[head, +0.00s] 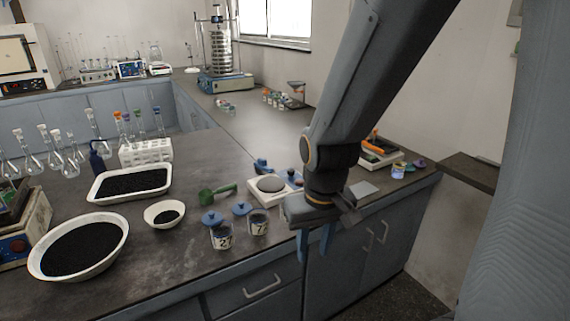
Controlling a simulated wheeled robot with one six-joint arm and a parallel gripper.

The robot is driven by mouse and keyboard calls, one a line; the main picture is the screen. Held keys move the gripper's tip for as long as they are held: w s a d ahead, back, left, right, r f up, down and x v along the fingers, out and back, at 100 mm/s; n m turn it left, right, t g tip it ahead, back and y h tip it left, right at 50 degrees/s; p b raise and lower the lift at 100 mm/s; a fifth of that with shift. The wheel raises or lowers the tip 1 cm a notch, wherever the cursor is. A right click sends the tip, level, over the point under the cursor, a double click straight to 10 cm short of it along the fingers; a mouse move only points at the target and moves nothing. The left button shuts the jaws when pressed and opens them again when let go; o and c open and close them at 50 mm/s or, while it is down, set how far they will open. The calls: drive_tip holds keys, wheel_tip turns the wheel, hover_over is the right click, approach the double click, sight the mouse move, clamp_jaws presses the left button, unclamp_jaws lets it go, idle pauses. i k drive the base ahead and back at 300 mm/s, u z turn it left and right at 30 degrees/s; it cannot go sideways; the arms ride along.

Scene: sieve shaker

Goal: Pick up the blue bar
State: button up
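I cannot make out a clear blue bar in the head view. Small blue items show near the white balance (267,197): one blue item (262,166) behind it and another blue item (292,175) at its right, partly hidden by my arm. Their shapes are too small to tell. My gripper (314,252) hangs pointing down at the front edge of the bench, right of the numbered jars. Its two blue fingers are apart, with nothing visible between them.
Two jars with blue lids, a left jar (221,235) and a right jar (258,222), stand near the front edge. A green scoop (217,194), a white bowl (165,213) and a large basin (80,248) lie left. A sieve shaker (222,60) stands at the back.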

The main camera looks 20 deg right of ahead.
sight(261, 163)
drive_tip(key=z, duration=0.05)
drive_tip(key=i, duration=0.7)
drive_tip(key=u, duration=0.05)
drive_tip(key=k, duration=1)
drive_tip(key=z, duration=1.5)
drive_tip(key=i, duration=1.15)
drive_tip(key=u, duration=2.05)
drive_tip(key=i, duration=0.5)
drive_tip(key=z, duration=0.05)
